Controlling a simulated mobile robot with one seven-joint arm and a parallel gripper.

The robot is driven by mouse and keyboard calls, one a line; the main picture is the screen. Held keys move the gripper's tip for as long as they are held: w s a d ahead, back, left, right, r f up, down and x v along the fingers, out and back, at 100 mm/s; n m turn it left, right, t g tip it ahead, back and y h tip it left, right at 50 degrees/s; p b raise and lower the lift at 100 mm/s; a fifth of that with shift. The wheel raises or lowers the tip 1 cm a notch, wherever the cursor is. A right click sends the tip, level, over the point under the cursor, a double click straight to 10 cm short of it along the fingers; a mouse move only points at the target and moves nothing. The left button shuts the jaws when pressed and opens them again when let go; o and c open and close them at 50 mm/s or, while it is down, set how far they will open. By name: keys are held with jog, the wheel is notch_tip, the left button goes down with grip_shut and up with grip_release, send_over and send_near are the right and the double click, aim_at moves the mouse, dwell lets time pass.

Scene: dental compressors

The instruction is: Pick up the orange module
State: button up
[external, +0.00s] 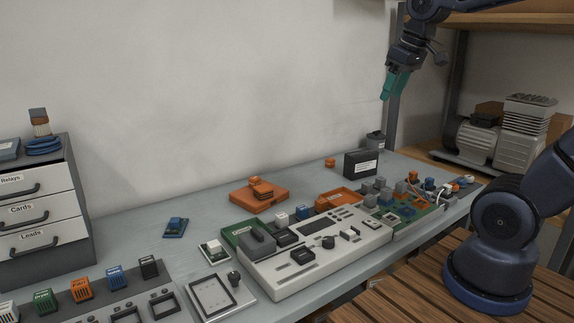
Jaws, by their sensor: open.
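Several orange things are in view, and I cannot tell which one is the module. A small orange block (330,162) sits on the bench near the wall. A flat orange case (254,198) lies on the bench with smaller orange pieces (262,187) on top. An orange tray (342,197) is behind the grey panel. An orange labelled block (81,290) stands in a row at the lower left. My gripper (391,92), with teal fingers, is open and empty, high above the back of the bench, apart from all of these.
A grey control panel (305,268) fills the middle of the bench (140,228). A black box (361,164) stands at the back, and a crowded circuit board (412,222) lies to the right. A drawer cabinet (43,211) stands at left. A shelf post (454,85) rises beside my arm.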

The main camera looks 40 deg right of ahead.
jog(key=w+a+r+n+g, duration=0.1)
jog(key=w+a+r+n, duration=0.25)
jog(key=w+a, duration=1.1)
jog(key=w+a+f+n+g, duration=0.1)
jog(key=w+a+f+n, duration=0.25)
jog(key=a, duration=0.65)
jog(key=w+a+f+n, duration=0.2)
jog(key=w+a, duration=0.3)
jog(key=a, duration=0.5)
jog(key=n+g, duration=0.2)
jog(key=n, duration=0.5)
send_near(84, 281)
jog(key=shift+s+d+f, duration=0.15)
jog(key=shift+f, duration=0.1)
jog(key=shift+s+f, duration=0.1)
jog(key=shift+f, duration=0.15)
notch_tip(84, 281, down, 5)
jog(key=shift+r, duration=0.1)
jog(key=shift+w+a+f, duration=0.1)
jog(key=shift+w+f, duration=0.1)
jog(key=shift+f, duration=1.15)
jog(key=shift+w+a+f, duration=0.15)
jog(key=shift+f, duration=1.25)
jog(key=c, duration=1.1)
